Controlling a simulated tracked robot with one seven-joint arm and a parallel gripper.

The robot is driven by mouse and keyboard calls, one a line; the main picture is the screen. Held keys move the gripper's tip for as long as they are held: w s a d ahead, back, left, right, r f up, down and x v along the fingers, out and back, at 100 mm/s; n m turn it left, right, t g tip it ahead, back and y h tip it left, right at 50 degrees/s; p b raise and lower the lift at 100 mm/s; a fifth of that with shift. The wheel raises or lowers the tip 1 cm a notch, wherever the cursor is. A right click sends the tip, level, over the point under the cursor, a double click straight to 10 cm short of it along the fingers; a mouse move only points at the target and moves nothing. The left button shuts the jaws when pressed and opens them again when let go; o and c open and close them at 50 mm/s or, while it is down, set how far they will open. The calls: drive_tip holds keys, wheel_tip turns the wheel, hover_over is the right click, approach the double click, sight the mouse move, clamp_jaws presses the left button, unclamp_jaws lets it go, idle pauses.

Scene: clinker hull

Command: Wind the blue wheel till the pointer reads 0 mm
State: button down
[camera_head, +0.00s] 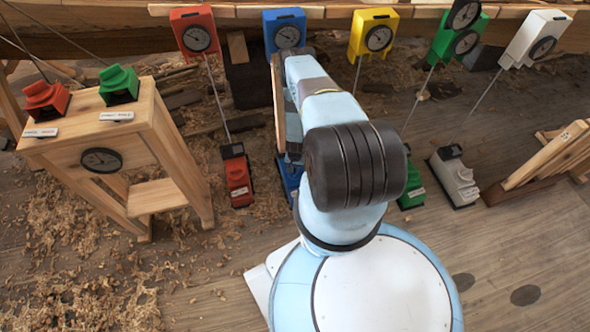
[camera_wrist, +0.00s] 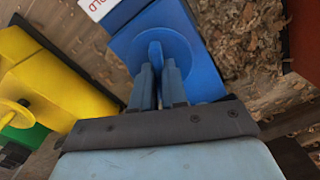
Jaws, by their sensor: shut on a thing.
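The blue box with the round dial (camera_head: 284,30) is at the top middle of the head view, hung at the plank edge. Its pointer is too small to read. A blue unit (camera_head: 290,178) on the floor shows in part behind my arm. In the wrist view, a blue block (camera_wrist: 205,75) carries the round blue wheel with a raised fin (camera_wrist: 155,52). My gripper (camera_wrist: 158,70) has its two fingers on either side of the fin and is shut on it. In the head view my arm hides the gripper and the wheel.
Red (camera_head: 195,35), yellow (camera_head: 373,35), green (camera_head: 457,40) and white (camera_head: 535,38) dial boxes line the plank, with rods to floor units. A wooden stand (camera_head: 150,140) with red and green blocks is at left. In the wrist view, a yellow block (camera_wrist: 55,80) is close at left.

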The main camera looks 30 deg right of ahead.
drive_tip(key=shift+w+d, duration=0.1)
drive_tip(key=c, duration=1.2)
unclamp_jaws()
drive_tip(key=shift+o, duration=0.2)
wheel_tip(320, 180, up, 14)
drive_tip(key=shift+f, duration=0.15)
